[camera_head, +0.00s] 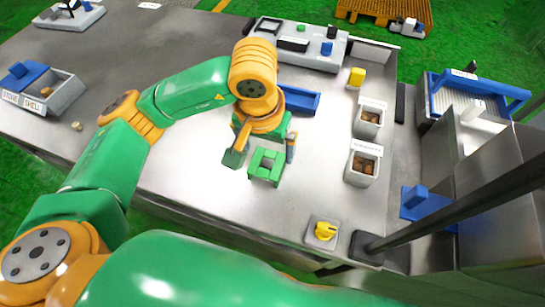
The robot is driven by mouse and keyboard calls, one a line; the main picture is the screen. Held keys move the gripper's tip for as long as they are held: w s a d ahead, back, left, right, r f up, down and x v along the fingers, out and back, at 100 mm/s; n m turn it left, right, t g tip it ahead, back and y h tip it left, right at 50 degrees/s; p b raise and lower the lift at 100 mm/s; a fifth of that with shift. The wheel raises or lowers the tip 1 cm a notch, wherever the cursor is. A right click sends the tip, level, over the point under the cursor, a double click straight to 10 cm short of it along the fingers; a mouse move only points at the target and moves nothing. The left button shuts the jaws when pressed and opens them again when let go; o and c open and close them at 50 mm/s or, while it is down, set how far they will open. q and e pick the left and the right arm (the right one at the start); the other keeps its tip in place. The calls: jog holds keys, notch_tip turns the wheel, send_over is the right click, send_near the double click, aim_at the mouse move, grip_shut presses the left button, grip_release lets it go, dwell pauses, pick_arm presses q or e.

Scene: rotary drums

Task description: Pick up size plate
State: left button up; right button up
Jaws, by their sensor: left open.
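A green square piece with an opening in its middle (266,164), which looks like the size plate, is on the steel table near its front edge. My left gripper (263,152) points down over it, with one finger to its left and one to its right. The gripper is open, and I see no clear contact between fingers and plate. The wrist partly hides the table behind the plate. My right gripper is not in view.
A blue tray (301,98) sits just behind the gripper. A yellow knob (324,230) is at the front right.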

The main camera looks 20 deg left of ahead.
aim_at(267, 163)
pick_arm(q)
jog(key=shift+s+f, duration=0.25)
jog(key=shift+f, duration=0.1)
jog(key=f+p, duration=0.1)
jog(key=f, duration=0.2)
jog(key=f+p, duration=0.1)
jog(key=f, duration=0.1)
jog(key=shift+w+a+f+p, duration=0.15)
jog(key=shift+w+f+p, duration=0.15)
jog(key=shift+w+p, duration=0.05)
jog(key=shift+w+f, duration=0.1)
jog(key=shift+f, duration=0.2)
jog(key=shift+r, duration=0.1)
jog(key=c, duration=1.2)
